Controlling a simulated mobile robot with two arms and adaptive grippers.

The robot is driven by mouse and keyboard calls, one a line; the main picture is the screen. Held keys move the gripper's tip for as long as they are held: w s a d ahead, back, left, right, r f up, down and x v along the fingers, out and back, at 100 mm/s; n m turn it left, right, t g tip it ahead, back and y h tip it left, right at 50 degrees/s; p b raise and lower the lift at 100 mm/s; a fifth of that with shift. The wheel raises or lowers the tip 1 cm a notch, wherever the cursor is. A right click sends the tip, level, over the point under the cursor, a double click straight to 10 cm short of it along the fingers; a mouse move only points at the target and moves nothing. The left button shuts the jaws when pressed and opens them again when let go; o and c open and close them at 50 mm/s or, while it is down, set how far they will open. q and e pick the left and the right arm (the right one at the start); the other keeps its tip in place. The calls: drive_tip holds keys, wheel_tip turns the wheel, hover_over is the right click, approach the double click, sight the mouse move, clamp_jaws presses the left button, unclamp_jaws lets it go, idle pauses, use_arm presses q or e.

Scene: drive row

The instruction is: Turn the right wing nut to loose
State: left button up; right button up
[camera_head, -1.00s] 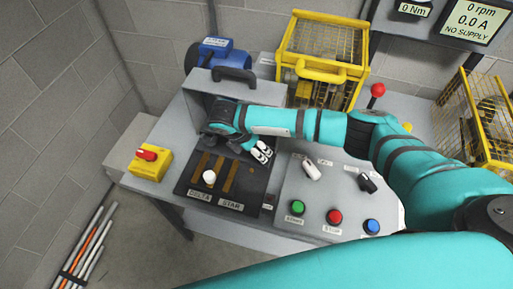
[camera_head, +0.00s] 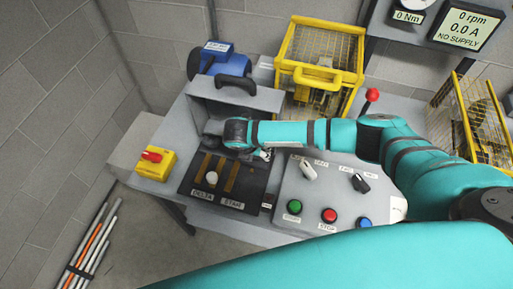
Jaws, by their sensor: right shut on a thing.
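My right arm reaches in from the right across the bench. Its gripper (camera_head: 262,154) is at the back right corner of the black terminal board (camera_head: 208,203), which carries brass strips and the labels DELTA and STAR. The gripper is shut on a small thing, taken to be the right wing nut. The nut itself is hidden behind the wrist and fingers, so its turn angle cannot be seen. A pale round knob (camera_head: 212,178) stands on the board's left strip. My left gripper is not in view.
A grey control panel (camera_head: 270,212) with switches and green, red and blue buttons lies to the right. A grey cover with a black handle (camera_head: 262,98), blue motor (camera_head: 222,65) and yellow cage (camera_head: 346,65) stand behind.

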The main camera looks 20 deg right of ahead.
idle(0.3)
drive_tip(key=o, duration=1.2)
drive_tip(key=shift+c, duration=0.2)
drive_tip(key=shift+r, duration=0.1)
